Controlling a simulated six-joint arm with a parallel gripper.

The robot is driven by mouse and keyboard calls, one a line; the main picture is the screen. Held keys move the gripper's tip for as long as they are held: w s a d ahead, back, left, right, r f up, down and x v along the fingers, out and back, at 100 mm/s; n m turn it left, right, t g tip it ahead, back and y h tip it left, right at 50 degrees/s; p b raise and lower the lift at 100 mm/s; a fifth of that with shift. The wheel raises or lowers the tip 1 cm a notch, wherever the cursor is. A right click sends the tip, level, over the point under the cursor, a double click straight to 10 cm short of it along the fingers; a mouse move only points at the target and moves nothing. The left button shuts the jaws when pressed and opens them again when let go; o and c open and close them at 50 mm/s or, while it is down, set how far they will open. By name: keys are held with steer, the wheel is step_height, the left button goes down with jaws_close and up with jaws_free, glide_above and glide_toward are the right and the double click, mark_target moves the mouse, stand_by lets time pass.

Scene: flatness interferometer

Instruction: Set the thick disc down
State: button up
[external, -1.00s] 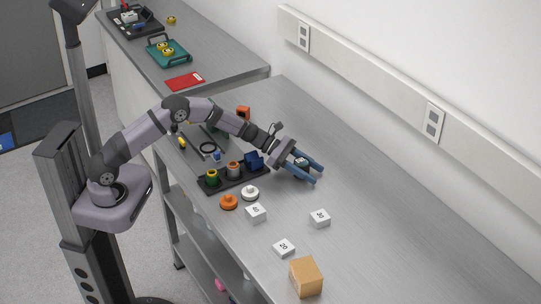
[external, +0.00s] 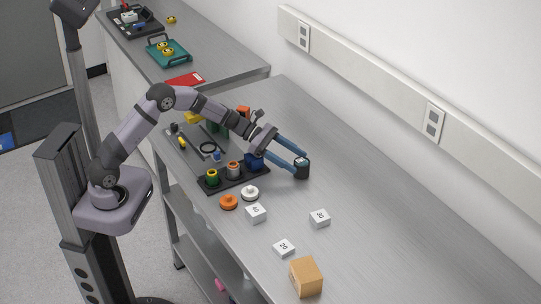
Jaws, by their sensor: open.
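A short dark cylinder (external: 302,172), which looks like the thick disc, stands upright on the bare grey bench top. Its top has a pale mark, too small to make out. My gripper (external: 301,161) is open, with its two blue fingers reaching from the upper left. The fingertips are at the cylinder's upper rim. I cannot tell whether they touch it.
A black rack (external: 240,178) holds green, grey-orange and blue pieces. An orange disc (external: 228,202) and a white disc (external: 250,193) lie before it. Numbered white blocks (external: 319,218) and a cardboard box (external: 306,277) stand nearer. The bench to the right is clear.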

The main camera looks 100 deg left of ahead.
steer(key=shift+b+v, duration=0.3)
steer(key=shift+v, duration=2)
steer(key=shift+d+r+m, duration=0.2)
steer(key=shift+d+m, duration=0.1)
steer(key=shift+d, duration=0.05)
steer(key=s+d+r+m+g+p, duration=0.2)
steer(key=s+d+m+g+p, duration=0.3)
steer(key=d+m, duration=0.4)
steer(key=s+d+r+m+g+p, duration=0.2)
steer(key=s+d+m+g+p, duration=0.15)
steer(key=s+d+m, duration=0.4)
steer(key=s+d+f+m+g+y+b, duration=0.1)
steer(key=s+d+f+m+g, duration=0.1)
steer(key=s+d+f+m, duration=0.2)
steer(key=s+d+f+m+g+y+b, duration=0.1)
steer(key=s+d+f+m+g+b, duration=0.1)
steer(key=s+d+m, duration=0.9)
step_height(320, 180, down, 3)
steer(key=shift+s+d+r+m+g+y, duration=0.25)
steer(key=shift+m+g, duration=0.2)
steer(key=shift+m, duration=0.4)
